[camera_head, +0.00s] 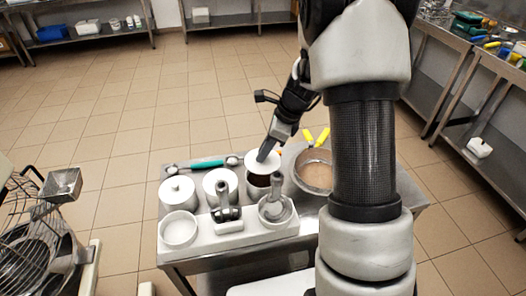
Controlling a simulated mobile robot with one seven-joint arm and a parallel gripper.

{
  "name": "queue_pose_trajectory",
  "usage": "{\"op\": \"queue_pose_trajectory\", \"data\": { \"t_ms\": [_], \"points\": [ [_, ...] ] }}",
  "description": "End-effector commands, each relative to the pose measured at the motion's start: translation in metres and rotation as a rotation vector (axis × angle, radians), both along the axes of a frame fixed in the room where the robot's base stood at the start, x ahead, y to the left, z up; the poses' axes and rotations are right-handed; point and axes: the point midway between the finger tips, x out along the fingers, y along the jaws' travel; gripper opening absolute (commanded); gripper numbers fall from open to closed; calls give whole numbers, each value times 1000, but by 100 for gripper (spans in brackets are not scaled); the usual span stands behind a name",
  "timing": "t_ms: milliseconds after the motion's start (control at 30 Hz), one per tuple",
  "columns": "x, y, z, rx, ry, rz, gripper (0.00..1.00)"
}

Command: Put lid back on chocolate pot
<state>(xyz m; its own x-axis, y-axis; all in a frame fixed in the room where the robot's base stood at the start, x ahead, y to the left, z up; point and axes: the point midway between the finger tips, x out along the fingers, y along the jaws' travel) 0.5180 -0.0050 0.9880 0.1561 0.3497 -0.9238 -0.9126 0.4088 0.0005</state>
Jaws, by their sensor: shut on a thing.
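My gripper (266,152) is shut on a round white lid (257,166), which it holds at the mouth of an open pot. The chocolate pot (257,191) is light-walled with dark brown contents showing just below the lid. The lid overlaps the far part of the opening. I cannot tell whether it touches the rim. The lid's knob is hidden by the fingers.
Two lidded white pots (177,192) (220,184) stand left of it on the steel table (188,262). A big brown-filled pan (316,176) is to the right. A white bowl (179,229) and tools in a holder stand in front. A green-handled tool (207,164) lies behind.

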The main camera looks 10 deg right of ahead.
Motion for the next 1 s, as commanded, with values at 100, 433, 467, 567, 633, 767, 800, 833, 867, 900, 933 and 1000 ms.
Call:
{"op": "queue_pose_trajectory", "data": {
  "t_ms": [100,433,467,567,633,767,800,833,867,900,933,1000],
  "points": [
    [0,0,-7,0,0,0,0],
    [0,0,-38,0,0,0,0],
    [0,0,-41,0,0,0,0],
    [0,0,-49,-1,1,0,0],
    [0,0,-54,-1,0,0,0],
    [0,0,-60,0,0,0,0],
    [0,0,-60,0,0,0,0],
    [0,0,-61,0,0,0,0],
    [0,0,-61,0,0,0,0],
    [0,0,-61,0,0,1,0],
    [0,0,-61,0,0,1,0],
    [0,0,-61,0,0,1,0]
  ]
}}
